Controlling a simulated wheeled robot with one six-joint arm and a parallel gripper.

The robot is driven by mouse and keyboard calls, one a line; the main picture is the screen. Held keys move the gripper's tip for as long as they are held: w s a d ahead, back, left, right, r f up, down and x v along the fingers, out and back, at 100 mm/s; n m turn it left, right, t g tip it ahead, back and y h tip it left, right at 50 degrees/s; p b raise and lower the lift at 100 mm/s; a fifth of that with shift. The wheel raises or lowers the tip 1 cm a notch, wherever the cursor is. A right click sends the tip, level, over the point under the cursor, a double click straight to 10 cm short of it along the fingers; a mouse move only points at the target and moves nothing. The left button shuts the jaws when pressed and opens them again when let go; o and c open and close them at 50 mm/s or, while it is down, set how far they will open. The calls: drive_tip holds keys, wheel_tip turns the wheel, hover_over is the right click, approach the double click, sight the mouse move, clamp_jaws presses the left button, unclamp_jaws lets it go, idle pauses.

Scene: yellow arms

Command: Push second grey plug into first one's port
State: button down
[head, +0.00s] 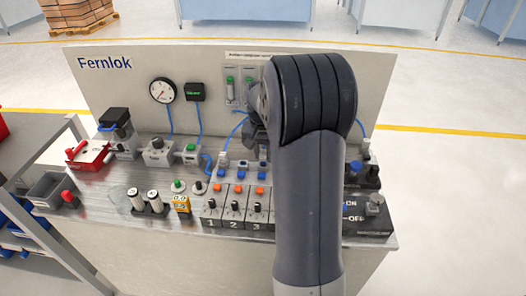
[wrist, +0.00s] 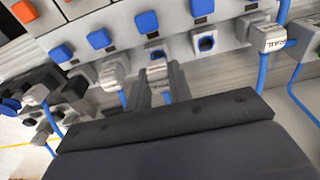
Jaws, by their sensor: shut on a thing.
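My gripper (wrist: 162,88) is shut on a light grey plug (wrist: 157,70) with a blue cable below it. The plug's front end is at a port (wrist: 154,51) under a blue button; I cannot tell how deep it sits. Another grey plug (wrist: 112,74) with a blue cable is left of the fingers, at the same panel. Further right a labelled grey plug (wrist: 266,38) has a blue cable. In the head view my arm hides the fingertips and the held plug.
Blue buttons (wrist: 146,22) line the panel above the ports. In the head view, numbered switch boxes (head: 234,209) stand in front and an ON/OFF box (head: 367,217) is to the right. A gauge (head: 162,91) is on the back board. Blue cables hang around the gripper.

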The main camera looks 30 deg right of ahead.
drive_tip(key=shift+f+b, duration=0.7)
drive_tip(key=shift+f, duration=0.4)
idle(0.3)
drive_tip(key=c, duration=1.2)
unclamp_jaws()
wheel_tip(320, 180, up, 9)
drive_tip(key=p, duration=0.7)
drive_tip(key=shift+r, duration=0.15)
